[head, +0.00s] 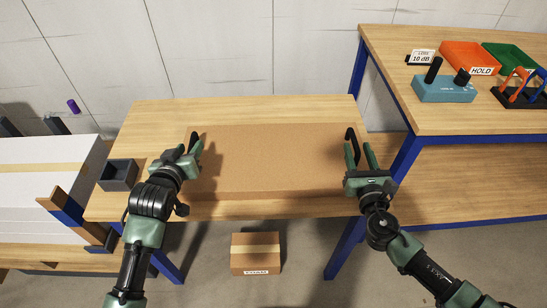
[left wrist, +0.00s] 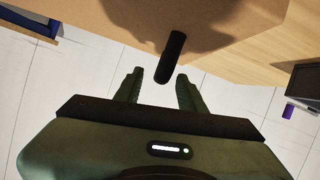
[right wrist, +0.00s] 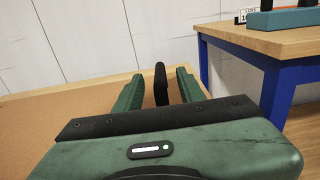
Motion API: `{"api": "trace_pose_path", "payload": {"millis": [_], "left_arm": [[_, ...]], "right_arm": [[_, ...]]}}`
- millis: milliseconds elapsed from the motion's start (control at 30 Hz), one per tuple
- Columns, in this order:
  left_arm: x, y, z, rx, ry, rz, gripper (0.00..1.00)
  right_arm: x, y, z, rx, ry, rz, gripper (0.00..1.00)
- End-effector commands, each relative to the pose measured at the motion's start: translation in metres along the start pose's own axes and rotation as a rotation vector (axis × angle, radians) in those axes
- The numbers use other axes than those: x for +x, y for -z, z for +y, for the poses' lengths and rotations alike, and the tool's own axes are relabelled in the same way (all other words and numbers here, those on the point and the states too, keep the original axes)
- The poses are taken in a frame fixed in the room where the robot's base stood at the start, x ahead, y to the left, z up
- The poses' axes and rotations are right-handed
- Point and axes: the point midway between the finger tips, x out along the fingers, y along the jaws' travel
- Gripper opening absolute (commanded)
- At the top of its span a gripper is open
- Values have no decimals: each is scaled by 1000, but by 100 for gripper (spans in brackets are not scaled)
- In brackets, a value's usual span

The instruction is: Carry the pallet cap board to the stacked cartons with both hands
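The pallet cap board (head: 265,158) is a flat brown sheet lying on the wooden table, with a black upright handle near each short side. My left gripper (head: 187,150) is open at the left handle (left wrist: 171,57), which stands just beyond the gap between its fingertips. My right gripper (head: 361,152) is open, with the right handle (right wrist: 160,84) between its spread fingers and no visible grip. The stacked cartons (head: 35,190), white with tan tape bands, stand at the far left, partly cut off by the picture edge.
A small dark open box (head: 118,175) sits at the table's left end. A taped carton (head: 255,253) lies on the floor in front. A higher blue-legged bench (head: 450,118) at right holds trays and a blue device (head: 444,89). Wooden, blue-banded posts (head: 65,208) stand by the cartons.

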Motion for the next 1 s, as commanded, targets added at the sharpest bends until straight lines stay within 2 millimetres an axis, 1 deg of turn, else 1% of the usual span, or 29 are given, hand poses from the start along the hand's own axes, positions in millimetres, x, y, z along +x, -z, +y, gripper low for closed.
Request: {"api": "trace_pose_path", "payload": {"millis": [33,100,200,333,567,667,700,733,1000], "left_arm": [[8,0,0,0,0,0,40],[16,0,0,0,0,0,40],[24,0,0,0,0,0,40],[28,0,0,0,0,0,40],[28,0,0,0,-1,0,40],[28,0,0,0,0,0,15],[28,0,0,0,0,0,4],[28,0,0,0,0,0,0],[28,0,0,0,0,-1,0]], "right_arm": [[8,-1,0,-1,0,-2,39],[16,-1,0,0,0,-2,39],[24,0,0,0,0,-1,39],[28,0,0,0,-1,1,39],[28,0,0,0,-1,1,39],[28,0,0,0,-1,1,14],[28,0,0,0,-1,1,3],[28,0,0,0,-1,1,0],[28,0,0,0,0,0,0]]}}
